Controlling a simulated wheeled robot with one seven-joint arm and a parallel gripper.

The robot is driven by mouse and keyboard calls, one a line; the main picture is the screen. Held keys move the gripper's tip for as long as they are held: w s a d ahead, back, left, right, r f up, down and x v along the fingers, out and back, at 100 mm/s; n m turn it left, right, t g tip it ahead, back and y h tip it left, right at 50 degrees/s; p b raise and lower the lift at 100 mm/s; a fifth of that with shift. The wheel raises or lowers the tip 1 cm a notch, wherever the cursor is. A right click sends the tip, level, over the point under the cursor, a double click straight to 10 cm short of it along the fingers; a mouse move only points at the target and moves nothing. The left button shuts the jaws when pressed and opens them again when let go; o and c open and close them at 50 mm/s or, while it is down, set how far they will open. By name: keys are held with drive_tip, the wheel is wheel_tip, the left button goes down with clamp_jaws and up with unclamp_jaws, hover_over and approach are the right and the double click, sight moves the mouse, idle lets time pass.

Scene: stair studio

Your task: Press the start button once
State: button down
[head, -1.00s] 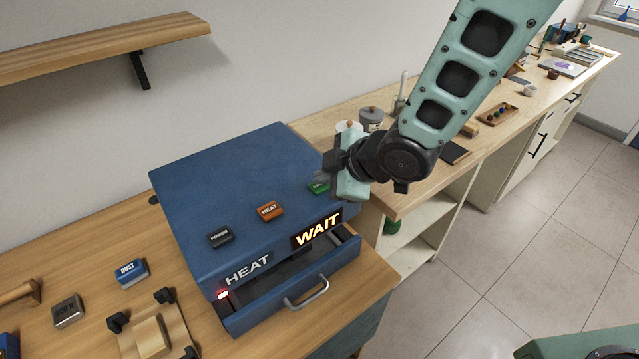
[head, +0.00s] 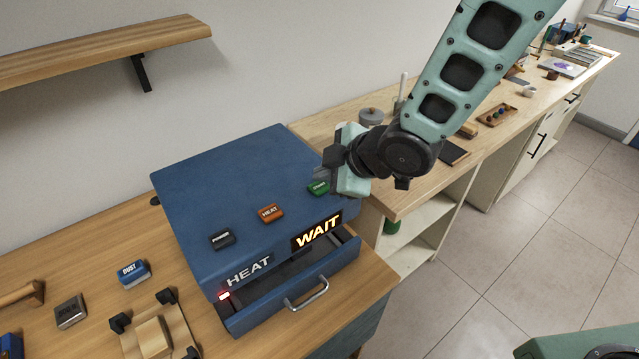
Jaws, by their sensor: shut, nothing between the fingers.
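A blue machine (head: 232,180) stands on the wooden worktop. On its top are a dark power button (head: 222,240), an orange heat button (head: 270,213) and a green start button (head: 317,188). Its front shows a lit "WAIT" sign (head: 317,231), an unlit "HEAT" sign (head: 248,270) and a small red light (head: 224,295). My gripper (head: 326,181) is shut and empty, right beside the start button at the machine's right end. I cannot tell whether it touches the button.
The machine's front drawer (head: 290,300) is partly open. A blue "DUST" block (head: 134,273), a grey block (head: 70,311) and a wooden jig (head: 160,325) lie to the left. A wooden shelf (head: 100,50) is above. A long bench (head: 440,185) runs behind my arm.

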sight(325, 189)
drive_tip(key=shift+r+p, duration=1.85)
drive_tip(key=shift+r, duration=0.7)
drive_tip(key=shift+f, duration=0.15)
